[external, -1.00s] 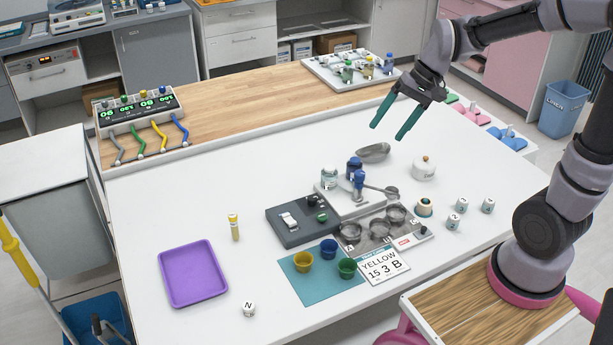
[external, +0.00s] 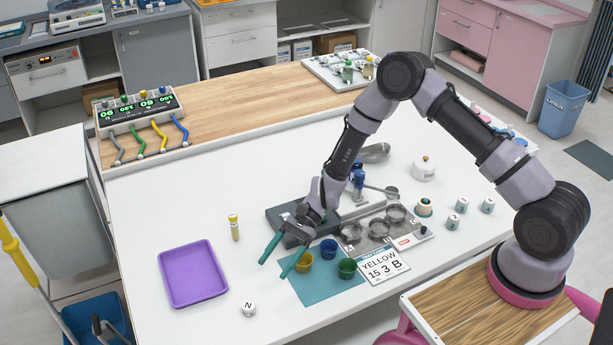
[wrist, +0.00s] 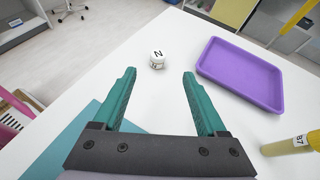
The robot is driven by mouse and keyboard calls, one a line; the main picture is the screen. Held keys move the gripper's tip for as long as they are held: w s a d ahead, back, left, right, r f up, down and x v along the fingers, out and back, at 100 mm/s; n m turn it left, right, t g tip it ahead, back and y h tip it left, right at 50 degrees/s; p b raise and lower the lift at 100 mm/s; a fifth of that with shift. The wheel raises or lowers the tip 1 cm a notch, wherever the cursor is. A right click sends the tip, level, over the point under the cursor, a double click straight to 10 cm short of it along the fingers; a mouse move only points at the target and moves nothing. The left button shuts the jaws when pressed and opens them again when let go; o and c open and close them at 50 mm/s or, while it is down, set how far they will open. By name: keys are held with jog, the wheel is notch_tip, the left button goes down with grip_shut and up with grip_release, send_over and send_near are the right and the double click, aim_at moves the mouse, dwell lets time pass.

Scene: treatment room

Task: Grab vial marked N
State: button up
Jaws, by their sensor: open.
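The vial marked N (external: 248,310) is a small white piece with a black N on top. It stands alone on the white table near the front edge, right of and below the purple tray. In the wrist view the N vial (wrist: 157,60) shows ahead of the fingertips, roughly between them and apart from them. My gripper (external: 273,269) has teal fingers and is open and empty. It is above the table by the left edge of the teal mat, up and right of the N vial. Its fingers also show in the wrist view (wrist: 158,75).
The purple tray (external: 193,274) lies to the left. Yellow (external: 304,262), blue (external: 328,249) and green (external: 347,267) cups stand on the teal mat (external: 318,291). The table around the N vial is clear.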

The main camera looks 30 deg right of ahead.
aim_at(252, 302)
jog(key=a+f, duration=0.1)
jog(key=s+a+f+m, duration=0.1)
jog(key=f, duration=0.1)
jog(key=shift+s+y, duration=0.2)
jog(key=shift+y, duration=0.1)
jog(key=x, duration=1)
jog(key=shift+f, duration=0.1)
grip_shut()
